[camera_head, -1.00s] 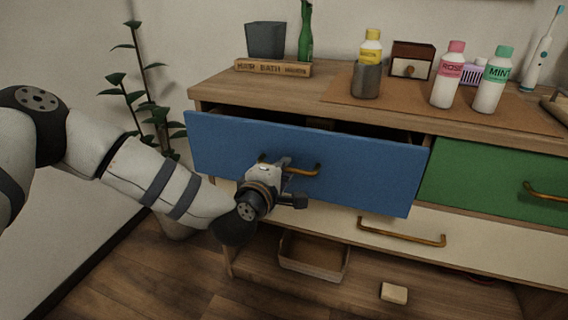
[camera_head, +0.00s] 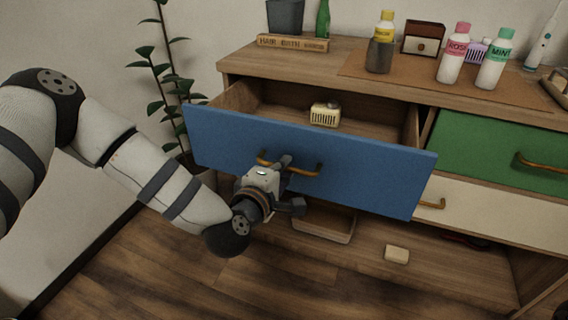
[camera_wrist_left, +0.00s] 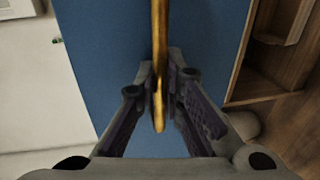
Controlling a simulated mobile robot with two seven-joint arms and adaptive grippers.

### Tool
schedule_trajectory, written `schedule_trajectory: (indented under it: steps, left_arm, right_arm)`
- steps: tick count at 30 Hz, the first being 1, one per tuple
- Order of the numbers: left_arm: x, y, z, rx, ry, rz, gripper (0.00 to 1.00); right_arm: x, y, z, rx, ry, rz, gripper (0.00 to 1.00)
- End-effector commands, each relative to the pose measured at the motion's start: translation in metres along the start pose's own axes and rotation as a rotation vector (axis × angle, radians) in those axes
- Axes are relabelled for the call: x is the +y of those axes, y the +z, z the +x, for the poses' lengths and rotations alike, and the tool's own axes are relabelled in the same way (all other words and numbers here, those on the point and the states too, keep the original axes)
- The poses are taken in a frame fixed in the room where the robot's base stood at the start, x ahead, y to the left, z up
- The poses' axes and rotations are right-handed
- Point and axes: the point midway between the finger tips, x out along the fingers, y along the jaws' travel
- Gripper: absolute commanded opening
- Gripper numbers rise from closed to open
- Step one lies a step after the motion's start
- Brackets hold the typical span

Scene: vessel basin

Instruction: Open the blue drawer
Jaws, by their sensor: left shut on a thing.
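The blue drawer (camera_head: 330,163) is pulled well out of the wooden dresser at the upper left, and its inside shows. A small cream slotted item (camera_head: 324,114) lies in it near the back. My left gripper (camera_head: 284,172) is at the drawer's brass handle (camera_head: 305,172), shut on it. In the left wrist view the brass handle (camera_wrist_left: 159,60) runs between the two fingers (camera_wrist_left: 160,110), with the blue front (camera_wrist_left: 105,60) behind. My right gripper is not in view.
A green drawer (camera_head: 500,150) is shut at right, above a cream drawer (camera_head: 490,212). Bottles (camera_head: 380,45) and a small brown box (camera_head: 423,38) stand on top. An open tray (camera_head: 325,222) and a soap bar (camera_head: 397,254) lie below. A plant (camera_head: 165,90) stands at left.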

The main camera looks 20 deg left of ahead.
Motion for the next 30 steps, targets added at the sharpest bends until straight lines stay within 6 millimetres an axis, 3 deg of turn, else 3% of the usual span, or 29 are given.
schedule_trajectory:
  steps: [7, 8, 10, 20, 23, 30]
  left_arm:
    - [0.001, 0.000, 0.000, 0.001, 0.002, 0.000, 0.00]
    - [0.001, 0.000, 0.000, 0.001, 0.002, 0.000, 0.15]
    - [0.001, 0.000, 0.000, 0.001, 0.002, 0.000, 0.30]
    - [0.000, 0.000, -0.003, 0.000, 0.000, 0.000, 0.30]
    - [0.000, 0.001, -0.020, -0.002, -0.002, -0.001, 0.30]
    - [-0.001, 0.000, -0.085, -0.001, -0.003, -0.001, 0.30]
  right_arm:
    - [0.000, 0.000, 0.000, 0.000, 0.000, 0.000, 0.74]
    - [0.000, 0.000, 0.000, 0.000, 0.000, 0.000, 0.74]
    - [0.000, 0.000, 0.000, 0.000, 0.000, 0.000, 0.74]
    - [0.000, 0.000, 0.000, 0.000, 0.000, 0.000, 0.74]
    - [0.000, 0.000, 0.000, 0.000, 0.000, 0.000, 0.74]
    - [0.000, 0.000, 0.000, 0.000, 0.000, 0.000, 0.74]
